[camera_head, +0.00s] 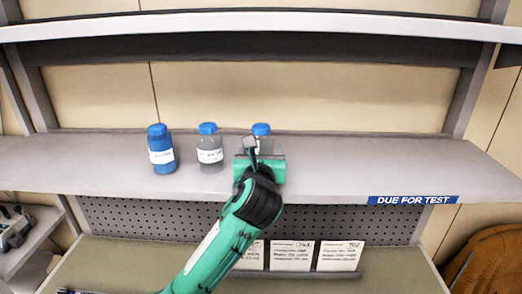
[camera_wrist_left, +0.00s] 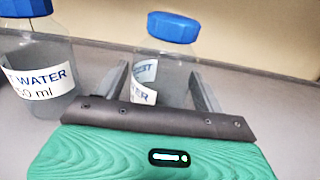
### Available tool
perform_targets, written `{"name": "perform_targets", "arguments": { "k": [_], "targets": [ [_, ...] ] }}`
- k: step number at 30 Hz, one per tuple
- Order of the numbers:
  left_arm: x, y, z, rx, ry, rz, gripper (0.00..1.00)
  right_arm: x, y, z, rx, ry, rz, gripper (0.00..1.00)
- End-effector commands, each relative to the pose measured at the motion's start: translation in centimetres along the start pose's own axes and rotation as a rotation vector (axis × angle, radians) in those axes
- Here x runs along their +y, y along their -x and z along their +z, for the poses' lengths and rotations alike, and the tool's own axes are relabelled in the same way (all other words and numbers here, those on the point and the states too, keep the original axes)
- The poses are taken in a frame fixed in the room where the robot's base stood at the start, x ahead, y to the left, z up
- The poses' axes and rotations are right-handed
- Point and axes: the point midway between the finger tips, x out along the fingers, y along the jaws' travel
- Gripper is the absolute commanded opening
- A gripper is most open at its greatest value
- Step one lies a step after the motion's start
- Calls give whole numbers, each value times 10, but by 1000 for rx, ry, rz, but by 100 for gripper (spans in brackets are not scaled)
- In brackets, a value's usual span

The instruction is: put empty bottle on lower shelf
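Three bottles with blue caps stand upright on the shelf board (camera_head: 330,172). The left one (camera_head: 161,148) is filled with blue. The middle one (camera_head: 209,148) is clear with a white label and also shows at left in the left wrist view (camera_wrist_left: 32,60). The right one (camera_head: 261,130) looks clear and empty; my left gripper (camera_head: 260,160) hides most of it. In the left wrist view this clear bottle (camera_wrist_left: 172,80) stands between the left gripper's two fingers (camera_wrist_left: 162,88). The fingers are close to its sides; contact is unclear. My right gripper is out of view.
A higher shelf (camera_head: 270,22) spans the top. Below the bottle shelf are a pegboard (camera_head: 350,220), a lower surface (camera_head: 120,262) and several white cards (camera_head: 340,256). A blue "DUE FOR TEST" strip (camera_head: 412,200) marks the shelf edge. The shelf right of the bottles is clear.

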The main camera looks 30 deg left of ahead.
Motion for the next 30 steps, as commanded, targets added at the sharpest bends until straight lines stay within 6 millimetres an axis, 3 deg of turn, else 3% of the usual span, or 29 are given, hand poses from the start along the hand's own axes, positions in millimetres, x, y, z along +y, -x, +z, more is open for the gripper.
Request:
{"name": "perform_targets", "arguments": {
  "k": [11,13,26,30],
  "targets": [
    [0,0,4,0,3,0,77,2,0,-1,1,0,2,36],
    [0,8,1,-1,2,-1,77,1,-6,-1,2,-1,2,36],
    [0,94,0,-3,3,-4,77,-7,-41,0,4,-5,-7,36],
    [0,112,6,1,-1,-1,77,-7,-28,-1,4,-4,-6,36]
  ]
}}
